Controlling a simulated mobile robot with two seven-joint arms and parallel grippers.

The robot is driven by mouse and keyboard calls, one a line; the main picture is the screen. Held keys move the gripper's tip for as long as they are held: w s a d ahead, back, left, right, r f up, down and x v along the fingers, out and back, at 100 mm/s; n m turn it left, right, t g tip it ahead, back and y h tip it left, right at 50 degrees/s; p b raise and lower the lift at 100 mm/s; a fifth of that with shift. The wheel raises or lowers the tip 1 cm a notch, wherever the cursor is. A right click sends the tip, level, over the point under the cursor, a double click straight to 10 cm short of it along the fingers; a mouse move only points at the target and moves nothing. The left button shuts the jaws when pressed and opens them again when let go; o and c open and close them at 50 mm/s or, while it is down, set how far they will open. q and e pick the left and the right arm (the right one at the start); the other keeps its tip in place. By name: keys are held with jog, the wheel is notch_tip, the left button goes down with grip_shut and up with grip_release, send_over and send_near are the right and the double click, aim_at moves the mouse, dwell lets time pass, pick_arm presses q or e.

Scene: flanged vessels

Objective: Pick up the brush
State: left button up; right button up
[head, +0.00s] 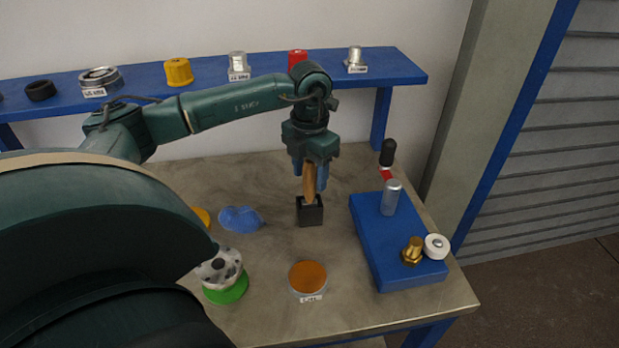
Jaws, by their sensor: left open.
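The brush (309,186) shows as a tan wooden handle, standing nearly upright in a small black block-shaped holder (310,215) on the table. Its lower end is hidden in the holder. My left gripper (311,183) points down over it from above, with its blue fingers beside the upper handle. The fingers are open, and I cannot tell whether they touch the handle. The top of the handle is hidden by the gripper. My right gripper is not in view.
A blue block (375,250) with metal fittings stands to the right. An orange-topped dish (308,277) lies in front, a blue cloth-like piece (240,219) to the left, and a flanged part (220,268) on a green base at front left. A blue shelf (210,82) runs behind.

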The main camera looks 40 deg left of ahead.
pick_arm(q)
jog(key=c, duration=1.1)
jog(key=shift+r, duration=0.15)
